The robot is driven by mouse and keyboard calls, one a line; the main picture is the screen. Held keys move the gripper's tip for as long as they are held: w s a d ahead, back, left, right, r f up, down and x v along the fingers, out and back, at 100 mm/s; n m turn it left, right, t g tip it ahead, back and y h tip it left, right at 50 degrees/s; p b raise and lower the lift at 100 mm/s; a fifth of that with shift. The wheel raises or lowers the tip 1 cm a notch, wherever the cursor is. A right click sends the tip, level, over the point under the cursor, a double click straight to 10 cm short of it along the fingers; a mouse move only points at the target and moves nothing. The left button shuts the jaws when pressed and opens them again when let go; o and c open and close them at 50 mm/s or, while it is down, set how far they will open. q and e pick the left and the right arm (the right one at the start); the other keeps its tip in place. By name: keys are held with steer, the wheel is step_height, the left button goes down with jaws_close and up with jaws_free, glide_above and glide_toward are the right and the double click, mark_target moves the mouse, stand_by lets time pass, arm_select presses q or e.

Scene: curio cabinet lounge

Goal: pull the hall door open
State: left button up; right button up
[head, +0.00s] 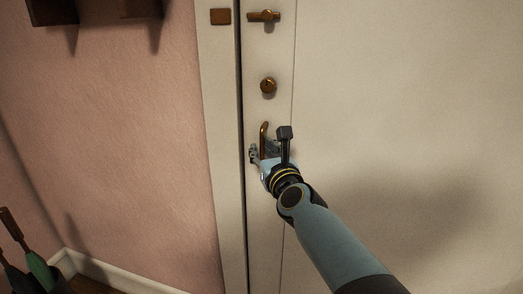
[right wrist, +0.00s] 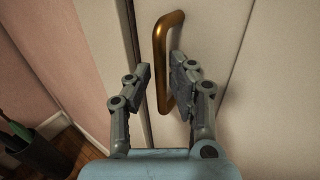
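The white hall door (head: 400,110) fills the right of the head view and sits flush beside its frame (head: 222,150), with a narrow dark gap between them. Its brass pull handle (head: 263,137) is an upright bar, also seen in the right wrist view (right wrist: 161,70). My right gripper (head: 264,151) is at the handle. In the right wrist view its two fingers (right wrist: 159,72) stand apart, one on each side of the bar. The right finger looks very near the bar; I cannot tell whether it touches. My left gripper is not in view.
Above the handle are a round brass knob or lock (head: 268,86) and a brass bolt (head: 264,16), which does not span the gap to the frame plate (head: 220,16). A stand with umbrellas (head: 38,270) is at lower left by the pink wall (head: 150,140).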

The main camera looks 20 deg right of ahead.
steer(key=shift+w+d, duration=0.1)
steer(key=shift+w, duration=0.4)
steer(key=shift+c, duration=0.3)
jaws_close()
